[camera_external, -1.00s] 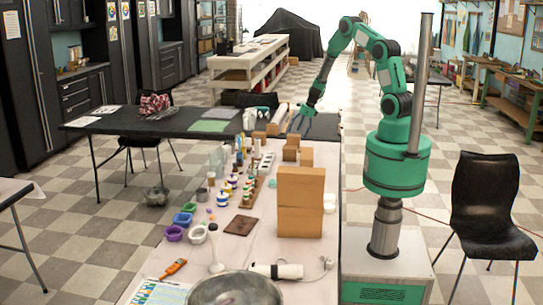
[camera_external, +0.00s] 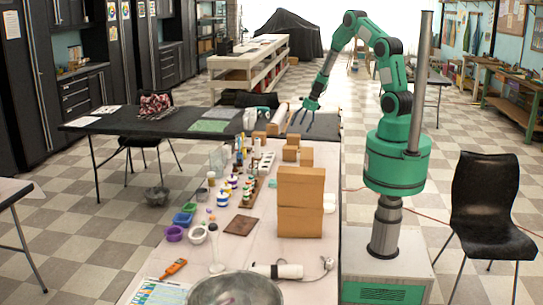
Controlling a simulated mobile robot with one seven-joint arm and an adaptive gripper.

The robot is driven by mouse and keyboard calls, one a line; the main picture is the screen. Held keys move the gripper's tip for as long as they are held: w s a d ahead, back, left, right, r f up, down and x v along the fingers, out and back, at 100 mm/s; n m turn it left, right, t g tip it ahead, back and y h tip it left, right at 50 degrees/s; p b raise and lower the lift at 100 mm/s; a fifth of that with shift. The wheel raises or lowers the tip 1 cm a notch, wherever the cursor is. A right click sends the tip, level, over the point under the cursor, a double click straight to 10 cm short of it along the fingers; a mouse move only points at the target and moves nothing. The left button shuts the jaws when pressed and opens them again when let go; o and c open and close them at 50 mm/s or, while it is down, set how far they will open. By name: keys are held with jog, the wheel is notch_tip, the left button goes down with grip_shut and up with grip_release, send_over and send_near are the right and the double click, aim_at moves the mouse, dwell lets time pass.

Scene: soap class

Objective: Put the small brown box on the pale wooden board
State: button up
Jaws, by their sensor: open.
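My gripper (camera_external: 301,124) is open, with its fingers spread and pointing down at the far end of the long table. It is beyond the brown boxes in the picture, and nothing shows between its fingers. Small brown boxes stand in front of it: one (camera_external: 290,154), one beside it on the right (camera_external: 306,157) and one just behind (camera_external: 293,140). Which one the task means I cannot tell.
Two large stacked brown boxes (camera_external: 300,202) stand near the middle of the table (camera_external: 265,245). Paint bottles (camera_external: 233,182), coloured cups (camera_external: 182,219), a dark brown plate (camera_external: 241,226) and a metal bowl (camera_external: 235,289) crowd the left and front. A black table (camera_external: 120,124) stands at the back left.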

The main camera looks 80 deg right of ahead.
jog(key=w+a+r+n, duration=0.3)
jog(key=a+r+n, duration=0.1)
jog(key=a+r, duration=0.4)
jog(key=w+a+r+n, duration=0.2)
jog(key=a+r+n, duration=0.35)
jog(key=r, duration=0.35)
jog(key=s+a+r+n+y, duration=0.1)
jog(key=s+a+r+n, duration=0.2)
jog(key=a+r+n, duration=0.85)
jog(key=s+a+r+n, duration=0.2)
jog(key=s+a+r, duration=0.3)
jog(key=a, duration=0.3)
jog(key=s+a+r+n, duration=0.3)
jog(key=s+a+r, duration=0.25)
jog(key=a, duration=0.25)
jog(key=s+a+r+n, duration=0.2)
jog(key=s+a+n, duration=0.1)
jog(key=s, duration=0.4)
jog(key=s+a+r+n+t+h, duration=0.1)
jog(key=s+a+r+n, duration=0.1)
jog(key=s+n, duration=0.4)
jog(key=shift+s+a+n, duration=0.3)
jog(key=shift+s+a, duration=0.15)
jog(key=shift+s, duration=0.05)
